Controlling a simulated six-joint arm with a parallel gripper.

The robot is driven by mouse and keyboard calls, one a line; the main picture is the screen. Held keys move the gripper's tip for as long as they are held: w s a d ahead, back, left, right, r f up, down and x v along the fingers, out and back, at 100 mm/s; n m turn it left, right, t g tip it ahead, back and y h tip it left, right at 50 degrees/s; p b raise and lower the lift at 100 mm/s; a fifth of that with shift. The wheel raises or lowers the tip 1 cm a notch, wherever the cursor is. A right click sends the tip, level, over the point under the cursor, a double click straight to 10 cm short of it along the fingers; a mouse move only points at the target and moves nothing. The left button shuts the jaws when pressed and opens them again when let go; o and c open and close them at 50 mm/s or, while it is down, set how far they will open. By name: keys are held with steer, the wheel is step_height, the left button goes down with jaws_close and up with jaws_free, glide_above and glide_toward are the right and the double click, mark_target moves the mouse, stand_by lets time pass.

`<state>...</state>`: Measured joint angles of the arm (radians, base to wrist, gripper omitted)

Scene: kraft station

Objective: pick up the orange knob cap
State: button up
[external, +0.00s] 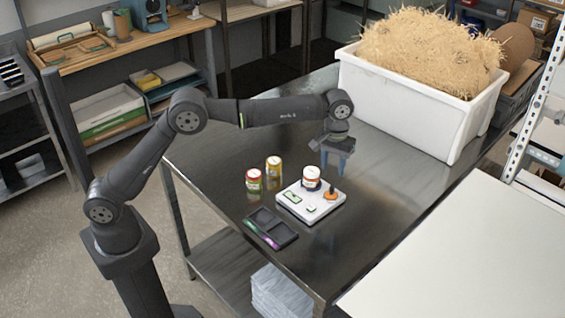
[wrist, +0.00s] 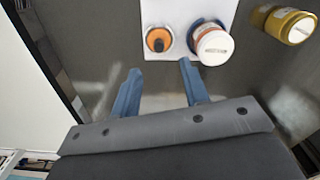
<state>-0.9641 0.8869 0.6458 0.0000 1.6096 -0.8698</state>
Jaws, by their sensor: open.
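The orange knob cap (external: 331,194) sits at the right corner of a white panel (external: 300,213) on the metal table. In the wrist view the orange knob cap (wrist: 159,40) shows from above, just ahead of the fingertips, with a dark centre. My gripper (external: 338,172) is above the table, beyond the panel's far side. In the wrist view my gripper (wrist: 160,68) has its two blue fingers apart with nothing between them. The knob cap is clear of the fingers.
A white and orange jar (external: 311,180) stands on the panel close to the knob. A yellow can (external: 273,167) and a red can (external: 253,179) stand left of it. A dark tray (external: 270,228) lies in front. A large white bin (external: 400,103) of straw stands behind.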

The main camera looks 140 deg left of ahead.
mark_target(332, 187)
step_height(332, 187, down, 9)
steer(key=shift+w+a+f, duration=0.1)
steer(key=shift+a, duration=0.05)
stand_by(0.4)
steer(key=shift+c, duration=0.2)
jaws_close()
